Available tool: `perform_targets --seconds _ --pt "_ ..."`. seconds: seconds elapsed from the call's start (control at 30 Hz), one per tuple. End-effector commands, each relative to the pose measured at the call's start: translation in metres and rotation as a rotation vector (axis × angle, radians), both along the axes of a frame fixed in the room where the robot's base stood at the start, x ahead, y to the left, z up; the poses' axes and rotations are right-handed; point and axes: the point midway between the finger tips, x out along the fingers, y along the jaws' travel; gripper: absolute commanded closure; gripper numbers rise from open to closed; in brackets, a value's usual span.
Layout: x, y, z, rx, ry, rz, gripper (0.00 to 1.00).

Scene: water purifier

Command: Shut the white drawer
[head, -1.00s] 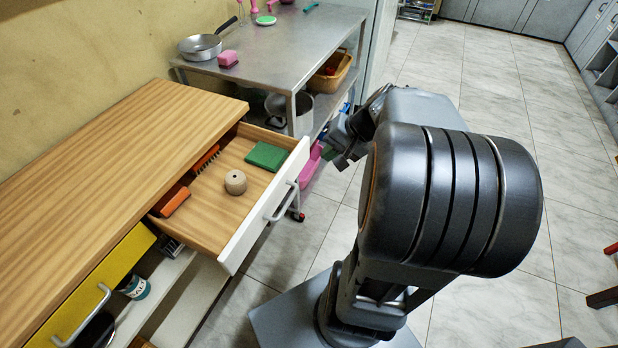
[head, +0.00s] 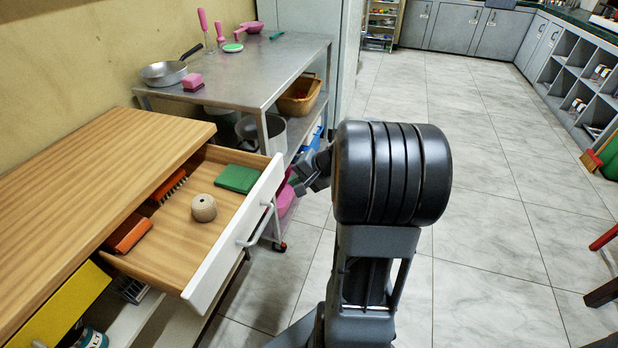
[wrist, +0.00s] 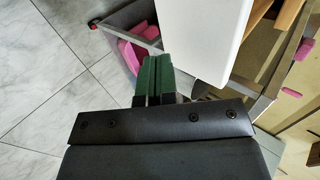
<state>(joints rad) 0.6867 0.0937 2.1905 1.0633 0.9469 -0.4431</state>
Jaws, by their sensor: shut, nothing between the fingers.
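The white drawer (head: 237,232) is pulled open from the wooden counter, its white front and grey handle (head: 256,225) facing right. Inside lie a green block (head: 237,178), a round tan object (head: 204,208), an orange-red brush (head: 168,186) and an orange block (head: 129,233). My gripper (head: 299,187) is just right of the far end of the drawer front, partly hidden by my arm. In the wrist view my gripper (wrist: 152,62) is shut and empty, with green fingers beside the white drawer front (wrist: 205,35). I cannot tell whether they touch.
The wooden counter (head: 95,190) is on the left, with a yellow drawer front (head: 60,305) below. A metal table (head: 250,75) with a pan (head: 165,73) and pink items stands behind. A grey pot (head: 262,132) is under it.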

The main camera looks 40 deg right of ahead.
Motion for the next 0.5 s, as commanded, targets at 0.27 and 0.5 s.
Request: perform_targets --seconds 0.27,0.5 --pt "0.022 0.016 0.002 -0.002 -0.003 0.001 1.00" --pt "0.026 0.019 0.002 -0.002 -0.002 0.000 1.00"
